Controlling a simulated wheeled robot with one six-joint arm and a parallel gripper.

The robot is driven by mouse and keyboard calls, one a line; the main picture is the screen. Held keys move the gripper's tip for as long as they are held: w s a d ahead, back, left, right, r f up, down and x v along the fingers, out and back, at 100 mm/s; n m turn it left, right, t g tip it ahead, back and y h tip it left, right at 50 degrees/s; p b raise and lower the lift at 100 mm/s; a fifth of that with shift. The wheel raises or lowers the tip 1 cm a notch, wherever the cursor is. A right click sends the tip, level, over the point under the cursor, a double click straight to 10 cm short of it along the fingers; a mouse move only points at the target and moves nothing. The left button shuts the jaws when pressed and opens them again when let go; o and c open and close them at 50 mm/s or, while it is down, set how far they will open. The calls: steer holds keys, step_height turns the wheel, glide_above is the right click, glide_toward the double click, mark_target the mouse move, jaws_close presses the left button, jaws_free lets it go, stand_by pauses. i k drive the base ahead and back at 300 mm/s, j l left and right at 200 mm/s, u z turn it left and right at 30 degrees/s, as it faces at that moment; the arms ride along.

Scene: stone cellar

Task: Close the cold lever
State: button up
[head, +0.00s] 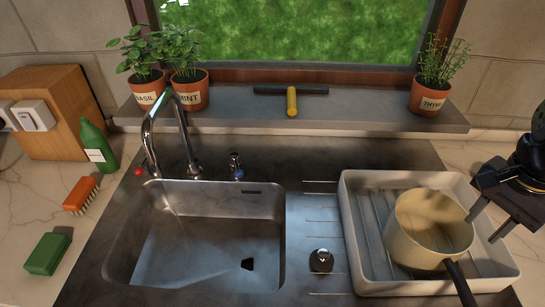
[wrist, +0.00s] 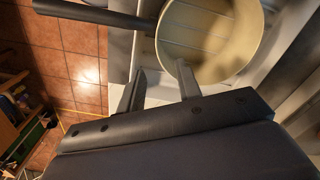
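The cold lever (head: 236,160) stands upright on the counter behind the sink, right of the faucet, with a blue mark at its base. The chrome faucet (head: 183,125) arches over the left part of the sink (head: 215,240). A red-marked lever (head: 140,171) is at its left. I cannot tell clearly whether water runs from the spout. My gripper (head: 484,226) is at the far right of the head view, above the dish rack's right side and far from the cold lever. In the wrist view my gripper (wrist: 162,82) is open, with nothing between its fingers.
A white dish rack (head: 357,250) holds a cream saucepan (head: 425,230), close to my gripper. A squeegee (head: 292,100) and potted herbs (head: 188,92) are on the sill. A green bottle (head: 97,150), brush (head: 80,195) and sponge (head: 47,254) are at left. Space above the sink is clear.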

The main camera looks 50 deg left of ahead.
mark_target(234, 157)
steer(key=k+l, duration=0.1)
steer(key=k, duration=0.9)
